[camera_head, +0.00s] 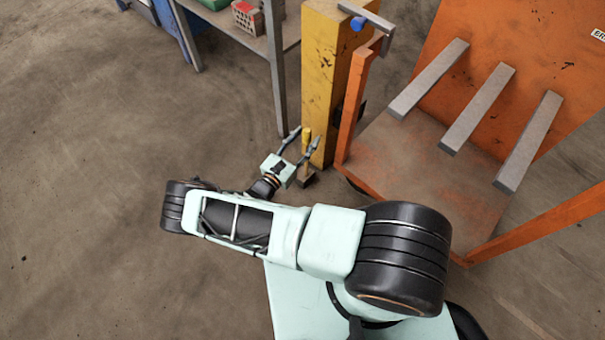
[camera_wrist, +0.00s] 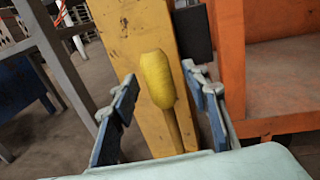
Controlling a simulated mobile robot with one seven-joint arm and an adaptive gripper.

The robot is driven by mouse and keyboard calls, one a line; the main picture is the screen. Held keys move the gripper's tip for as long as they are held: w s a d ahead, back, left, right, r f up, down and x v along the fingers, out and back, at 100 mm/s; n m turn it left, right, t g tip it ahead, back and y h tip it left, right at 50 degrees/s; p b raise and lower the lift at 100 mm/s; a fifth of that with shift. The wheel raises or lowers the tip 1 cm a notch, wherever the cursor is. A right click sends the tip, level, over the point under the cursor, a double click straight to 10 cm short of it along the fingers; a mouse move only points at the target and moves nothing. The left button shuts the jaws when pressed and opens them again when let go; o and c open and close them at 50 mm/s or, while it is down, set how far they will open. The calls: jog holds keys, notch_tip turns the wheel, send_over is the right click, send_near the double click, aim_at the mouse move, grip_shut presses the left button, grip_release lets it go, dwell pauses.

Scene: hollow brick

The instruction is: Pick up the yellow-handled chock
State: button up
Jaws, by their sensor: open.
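The chock's yellow handle (camera_wrist: 157,80) stands upright between the two open fingers of my gripper (camera_wrist: 162,110) in the wrist view, with space visible on both sides. In the head view the yellow handle (camera_head: 306,138) shows between the fingertips of my gripper (camera_head: 304,142). The dark chock body (camera_head: 307,180) is on the floor below, partly hidden by my gripper. In the wrist view the chock body is hidden behind my gripper's housing.
A yellow post (camera_head: 322,80) stands right behind the handle. An orange cart (camera_head: 400,175) with grey bars is close on the right. A metal table (camera_head: 278,75) carrying a red hollow brick (camera_head: 247,18) stands at upper left. The floor (camera_head: 90,180) on the left is clear.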

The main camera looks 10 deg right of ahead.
grip_shut()
dwell(0.3)
jog(key=shift+r, duration=0.15)
jog(key=shift+r, duration=0.15)
